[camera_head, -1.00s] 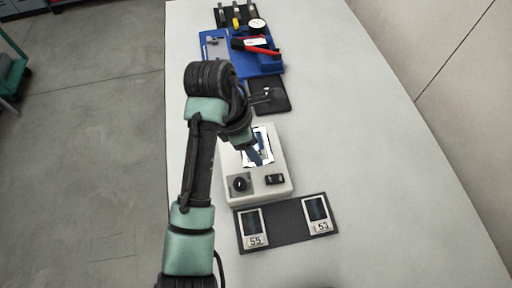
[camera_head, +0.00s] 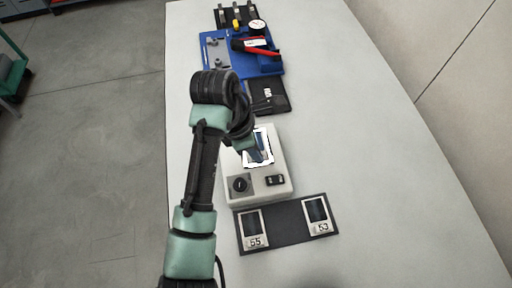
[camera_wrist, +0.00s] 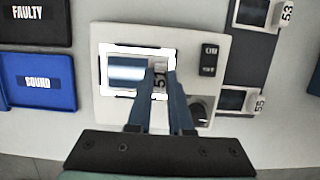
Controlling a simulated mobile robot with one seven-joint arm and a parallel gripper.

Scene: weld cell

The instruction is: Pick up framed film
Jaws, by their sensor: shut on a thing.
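A framed film with a dark blue window (camera_wrist: 127,73) and a tag reading 51 is at the lit white panel of the light box (camera_wrist: 113,28). My gripper (camera_wrist: 162,70) is shut on the film's tagged end, with a finger on each side of the tag. In the head view my gripper (camera_head: 250,150) is over the light box (camera_head: 270,192), partly hidden by my wrist. I cannot tell whether the film touches the panel or is slightly above it. Two more framed films, 55 (camera_head: 250,227) and 53 (camera_head: 317,214), lie on a dark mat (camera_head: 284,224).
The light box has a knob (camera_head: 240,185) and a switch (camera_head: 276,180). Beyond it are a black tray marked FAULTY (camera_wrist: 35,22) and a blue one marked SOUND (camera_wrist: 40,95). A red-handled tool (camera_head: 262,47) and a round gauge (camera_head: 257,26) are farther back. The table's right side is clear.

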